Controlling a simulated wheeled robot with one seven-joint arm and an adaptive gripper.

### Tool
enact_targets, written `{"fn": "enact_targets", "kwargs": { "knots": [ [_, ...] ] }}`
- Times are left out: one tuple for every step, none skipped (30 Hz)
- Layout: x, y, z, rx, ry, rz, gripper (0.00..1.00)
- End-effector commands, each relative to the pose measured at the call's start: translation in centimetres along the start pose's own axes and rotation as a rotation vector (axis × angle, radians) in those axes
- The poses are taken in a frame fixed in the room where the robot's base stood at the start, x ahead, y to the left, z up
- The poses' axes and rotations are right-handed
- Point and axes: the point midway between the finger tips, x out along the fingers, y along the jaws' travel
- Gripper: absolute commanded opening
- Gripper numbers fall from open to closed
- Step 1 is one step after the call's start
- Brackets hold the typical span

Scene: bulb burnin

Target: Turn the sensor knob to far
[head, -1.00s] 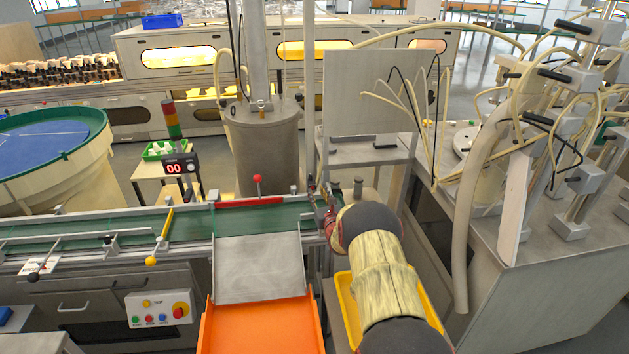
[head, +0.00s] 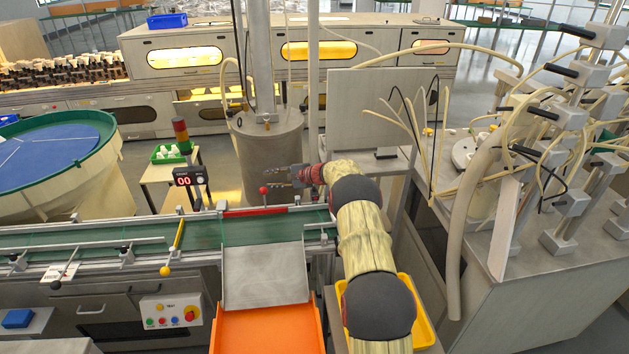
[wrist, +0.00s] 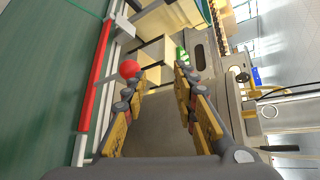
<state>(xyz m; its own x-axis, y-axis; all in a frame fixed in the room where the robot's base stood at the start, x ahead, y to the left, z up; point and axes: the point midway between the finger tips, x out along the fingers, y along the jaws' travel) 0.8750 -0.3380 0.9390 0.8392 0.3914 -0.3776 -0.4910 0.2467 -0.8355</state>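A red ball knob (head: 264,190) stands on a short stem at the far edge of the green conveyor, beside a red bar. No readable label confirms it as the sensor knob, and its setting cannot be read. It also shows in the wrist view (wrist: 129,69), near the tip of the left-hand finger; whether they touch cannot be told. My gripper (head: 277,174) reaches left past the far side of the conveyor, close above and behind the knob. In the wrist view its fingers (wrist: 160,76) are spread apart with nothing between them.
The conveyor (head: 130,240) runs along the front, with a red bar (head: 255,212) at its far edge. A steel cylinder (head: 270,150) stands close behind my gripper. A red counter display (head: 188,178) is left. An orange chute (head: 265,330) is in front.

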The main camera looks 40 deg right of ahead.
Motion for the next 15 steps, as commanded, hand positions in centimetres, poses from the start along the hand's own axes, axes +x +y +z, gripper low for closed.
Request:
{"fn": "enact_targets", "kwargs": {
  "knots": [
    [-0.1,-0.1,-0.1,-0.095,0.003,0.060,0.28],
    [-0.2,0.2,-0.3,-0.153,0.005,0.099,0.28],
    [-0.5,0.5,-0.6,-0.232,0.009,0.151,0.28],
    [-0.7,0.6,-0.9,-0.290,0.012,0.190,0.28],
    [-1.0,0.8,-1.3,-0.351,0.016,0.230,0.28],
    [-1.4,1.1,-1.9,-0.430,0.022,0.285,0.28],
    [-1.9,1.2,-2.4,-0.492,0.026,0.326,0.28],
    [-2.3,1.3,-3.0,-0.552,0.031,0.367,0.28],
    [-3.0,1.3,-3.8,-0.633,0.039,0.423,0.28],
    [-3.6,1.4,-4.5,-0.693,0.044,0.466,0.28],
    [-4.3,1.4,-5.2,-0.754,0.050,0.510,0.28],
    [-5.2,1.2,-6.2,-0.835,0.059,0.569,0.28],
    [-6.0,1.1,-7.0,-0.893,0.065,0.613,0.28],
    [-6.7,0.9,-7.7,-0.947,0.071,0.655,0.28],
    [-7.8,0.6,-8.6,-1.018,0.078,0.711,0.28]
  ]
}}
